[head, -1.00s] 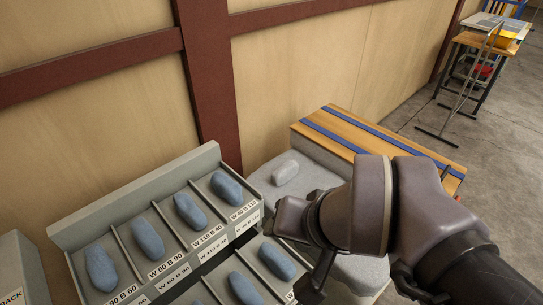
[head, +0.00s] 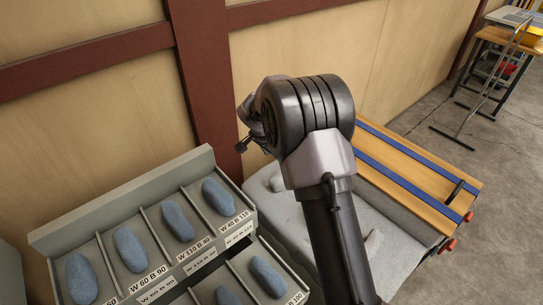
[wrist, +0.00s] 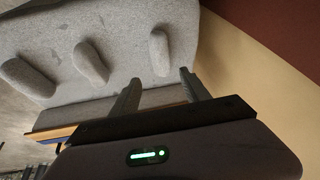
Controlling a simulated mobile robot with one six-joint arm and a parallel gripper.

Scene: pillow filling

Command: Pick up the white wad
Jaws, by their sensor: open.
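Three pale grey-white wads lie on a grey padded surface (wrist: 125,20) in the wrist view: one at the right (wrist: 160,52), one in the middle (wrist: 90,62) and one at the left (wrist: 27,77). My gripper (wrist: 160,75) is open and empty, its two fingers pointing toward the right wad, which lies just beyond the fingertips and between their lines.
A grey rack (head: 110,205) with labelled compartments holding blue wads stands at the left. A wooden bench top (head: 415,175) with blue strips lies to the right. A wooden wall with dark red beams (head: 200,90) rises behind.

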